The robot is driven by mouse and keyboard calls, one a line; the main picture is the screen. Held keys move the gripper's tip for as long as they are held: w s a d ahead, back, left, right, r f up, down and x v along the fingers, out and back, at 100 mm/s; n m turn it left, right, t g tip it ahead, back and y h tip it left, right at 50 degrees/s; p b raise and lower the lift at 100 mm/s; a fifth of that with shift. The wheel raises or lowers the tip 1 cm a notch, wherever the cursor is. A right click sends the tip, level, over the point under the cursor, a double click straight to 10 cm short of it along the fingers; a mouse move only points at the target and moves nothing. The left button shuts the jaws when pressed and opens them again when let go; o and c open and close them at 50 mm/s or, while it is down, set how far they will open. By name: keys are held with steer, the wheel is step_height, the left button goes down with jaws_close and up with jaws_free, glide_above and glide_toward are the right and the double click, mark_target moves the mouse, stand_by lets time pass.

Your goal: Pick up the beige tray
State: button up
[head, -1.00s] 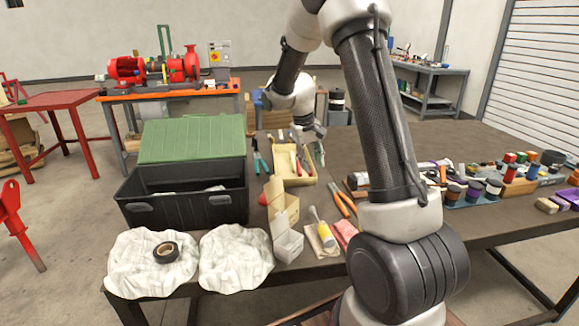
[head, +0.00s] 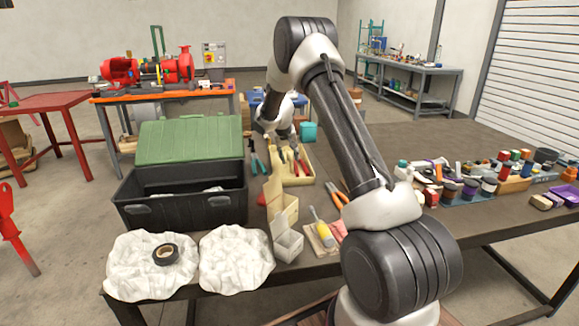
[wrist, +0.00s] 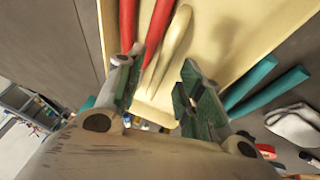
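The beige tray (head: 308,181) lies on the dark workbench, right of the black toolbox. It holds hand tools, including red-handled pliers (wrist: 155,30) and a pale-handled tool (wrist: 172,45). In the wrist view the tray (wrist: 225,30) fills the upper middle. My gripper (wrist: 160,92) is open, its two green-padded fingers apart with nothing clearly held between them. One end of the tray shows between and beyond the fingertips. In the head view my gripper (head: 282,143) is at the tray's far end, partly hiding it. Contact with the tray cannot be told.
Teal-handled pliers (head: 257,164) lie just left of the tray. The black toolbox (head: 185,207) with its green lid stands farther left.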

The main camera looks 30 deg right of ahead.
steer(key=shift+x, duration=0.85)
jaws_close()
